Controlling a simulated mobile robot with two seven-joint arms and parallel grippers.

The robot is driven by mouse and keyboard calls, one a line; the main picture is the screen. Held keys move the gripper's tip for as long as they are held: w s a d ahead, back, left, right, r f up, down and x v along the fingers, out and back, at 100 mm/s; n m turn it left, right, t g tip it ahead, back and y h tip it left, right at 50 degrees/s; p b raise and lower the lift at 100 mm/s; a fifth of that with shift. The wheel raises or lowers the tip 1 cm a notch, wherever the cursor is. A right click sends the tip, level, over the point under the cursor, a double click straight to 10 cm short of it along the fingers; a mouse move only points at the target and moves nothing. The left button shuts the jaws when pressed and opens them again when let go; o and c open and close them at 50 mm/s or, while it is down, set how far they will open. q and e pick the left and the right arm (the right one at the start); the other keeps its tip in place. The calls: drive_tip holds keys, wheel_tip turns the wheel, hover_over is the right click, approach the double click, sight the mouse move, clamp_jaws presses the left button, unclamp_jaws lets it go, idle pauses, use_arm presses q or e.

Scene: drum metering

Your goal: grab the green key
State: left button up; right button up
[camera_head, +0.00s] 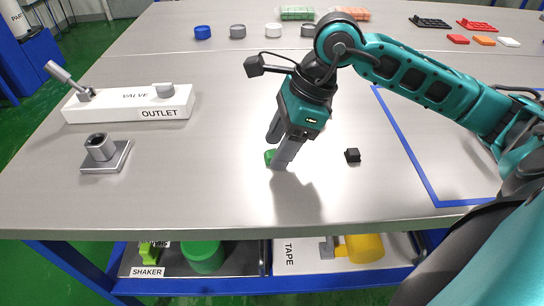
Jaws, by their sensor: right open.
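A small green key (269,156) lies on the grey metal table (230,195). My right gripper (278,153) points down at it, with its fingers open and close around or beside the key. The near finger hides part of the key, so I cannot tell whether the fingers touch it. My left gripper is not in view.
A small black block (352,155) lies right of the gripper. A white valve block (128,103) and a grey socket on a plate (104,153) stand at left. A blue outlined area (412,152) is at right. Caps (238,31) and trays (430,22) line the back.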

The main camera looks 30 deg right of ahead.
drive_tip(key=shift+a+f, duration=0.1)
drive_tip(key=shift+f, duration=0.15)
drive_tip(key=shift+c, duration=0.3)
clamp_jaws()
